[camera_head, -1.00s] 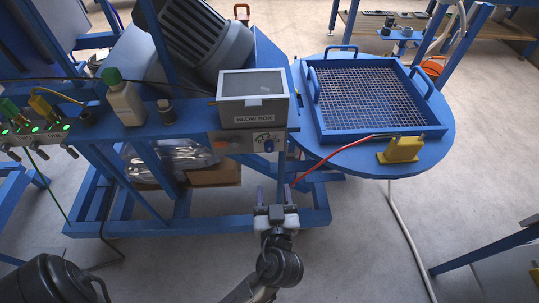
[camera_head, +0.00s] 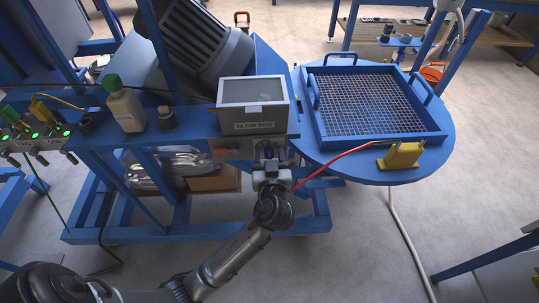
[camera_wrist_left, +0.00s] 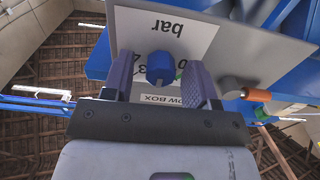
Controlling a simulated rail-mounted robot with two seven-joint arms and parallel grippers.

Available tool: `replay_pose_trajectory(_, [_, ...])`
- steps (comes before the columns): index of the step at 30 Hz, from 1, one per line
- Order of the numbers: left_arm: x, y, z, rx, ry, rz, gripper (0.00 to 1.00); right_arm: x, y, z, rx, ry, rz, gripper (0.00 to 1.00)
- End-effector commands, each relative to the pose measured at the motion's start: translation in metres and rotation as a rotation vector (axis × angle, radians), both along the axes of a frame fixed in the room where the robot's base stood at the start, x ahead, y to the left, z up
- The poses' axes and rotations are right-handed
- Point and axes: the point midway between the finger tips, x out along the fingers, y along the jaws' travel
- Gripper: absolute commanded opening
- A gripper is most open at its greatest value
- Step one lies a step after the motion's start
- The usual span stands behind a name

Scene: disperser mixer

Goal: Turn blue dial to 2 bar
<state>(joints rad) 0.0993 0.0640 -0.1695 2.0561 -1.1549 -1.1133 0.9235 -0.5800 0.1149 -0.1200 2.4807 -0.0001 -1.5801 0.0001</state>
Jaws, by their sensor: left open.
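The blue dial (camera_wrist_left: 160,66) sits on a panel with a white "bar" scale label (camera_wrist_left: 180,30), upside down in the left wrist view. My left gripper (camera_wrist_left: 160,74) is open, with one finger on each side of the dial. I cannot tell whether the fingers touch it. In the head view my left gripper (camera_head: 267,156) is up against the front panel below the blow box (camera_head: 252,103) and mostly hides the dial. Some scale numbers show beside the dial, but its setting is not readable. My right gripper is not in view.
A bottle (camera_head: 126,108) stands on the frame at left.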

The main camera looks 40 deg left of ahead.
Motion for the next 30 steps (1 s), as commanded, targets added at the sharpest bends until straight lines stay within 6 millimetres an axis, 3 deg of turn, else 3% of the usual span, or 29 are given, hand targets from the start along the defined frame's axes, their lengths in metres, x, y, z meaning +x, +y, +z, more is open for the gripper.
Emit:
replay_pose_trajectory(10, [0.0012,0.0014,-0.0001,-0.001,0.001,0.0,0.52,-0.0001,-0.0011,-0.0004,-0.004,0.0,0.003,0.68])
replay_pose_trajectory(25, [0.001,0.0012,-0.0001,-0.001,0.001,0.0,0.04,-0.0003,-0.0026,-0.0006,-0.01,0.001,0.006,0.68])
replay_pose_trajectory(30, [0.001,0.0011,0.0003,0.006,0.007,0.001,0.04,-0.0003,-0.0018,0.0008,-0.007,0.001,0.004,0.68])
